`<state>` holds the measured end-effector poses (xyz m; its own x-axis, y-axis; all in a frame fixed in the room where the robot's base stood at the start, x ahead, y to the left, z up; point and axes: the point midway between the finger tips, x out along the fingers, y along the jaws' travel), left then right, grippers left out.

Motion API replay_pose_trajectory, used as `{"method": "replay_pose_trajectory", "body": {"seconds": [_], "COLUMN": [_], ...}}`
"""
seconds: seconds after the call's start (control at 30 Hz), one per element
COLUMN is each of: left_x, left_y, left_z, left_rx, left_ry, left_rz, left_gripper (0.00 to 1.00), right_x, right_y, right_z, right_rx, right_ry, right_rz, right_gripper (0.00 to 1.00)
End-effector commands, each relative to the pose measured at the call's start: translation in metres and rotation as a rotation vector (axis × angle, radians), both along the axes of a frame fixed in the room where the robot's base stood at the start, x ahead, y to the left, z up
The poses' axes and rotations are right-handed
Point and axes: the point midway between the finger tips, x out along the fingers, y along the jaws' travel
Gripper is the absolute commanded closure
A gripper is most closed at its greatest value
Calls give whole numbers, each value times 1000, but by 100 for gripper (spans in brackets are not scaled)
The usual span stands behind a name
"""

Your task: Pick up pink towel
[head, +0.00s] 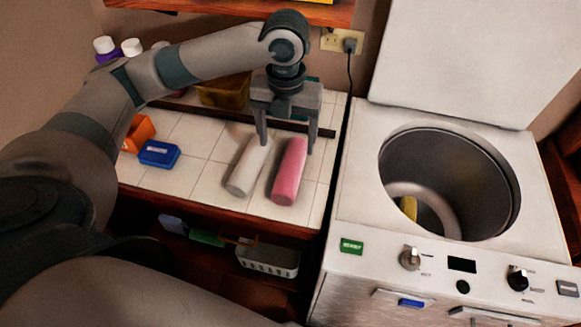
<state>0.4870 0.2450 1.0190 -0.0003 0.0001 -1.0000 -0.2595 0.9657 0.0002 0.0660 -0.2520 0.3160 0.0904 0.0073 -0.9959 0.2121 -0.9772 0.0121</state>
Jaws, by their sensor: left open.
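The pink towel (289,172) is a rolled cylinder lying on the white tiled counter (205,135), near its right end. A white rolled towel (247,168) lies just to its left, roughly parallel. My left gripper (287,144) points down over the far ends of the two rolls and is open. One finger is by the far end of the white roll and the other is just right of the pink towel's far end. Whether the fingers touch either roll I cannot tell. My right gripper is not in the picture.
A top-loading washer (355,190) with its lid up stands to the right, something yellow (409,207) inside its drum. A blue box (159,154), an orange item (139,132) and bottles (131,47) are on the left. A white basket (268,261) sits below the counter.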

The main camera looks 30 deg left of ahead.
Motion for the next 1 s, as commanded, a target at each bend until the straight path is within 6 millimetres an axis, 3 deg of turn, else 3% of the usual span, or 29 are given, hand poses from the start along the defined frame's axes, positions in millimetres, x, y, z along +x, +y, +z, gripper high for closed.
{"method": "replay_pose_trajectory", "body": {"seconds": [0.2,0.4,1.0], "left_x": [-1,0,1], "left_y": [0,0,-2], "left_z": [-39,-64,-77], "left_rx": [0,-1,-1], "left_ry": [4,2,3], "left_rz": [0,0,1], "left_gripper": [27,27,27], "right_x": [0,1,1], "right_y": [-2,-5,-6], "right_z": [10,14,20], "right_rx": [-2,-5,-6], "right_ry": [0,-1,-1], "right_rz": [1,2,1], "right_gripper": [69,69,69]}}
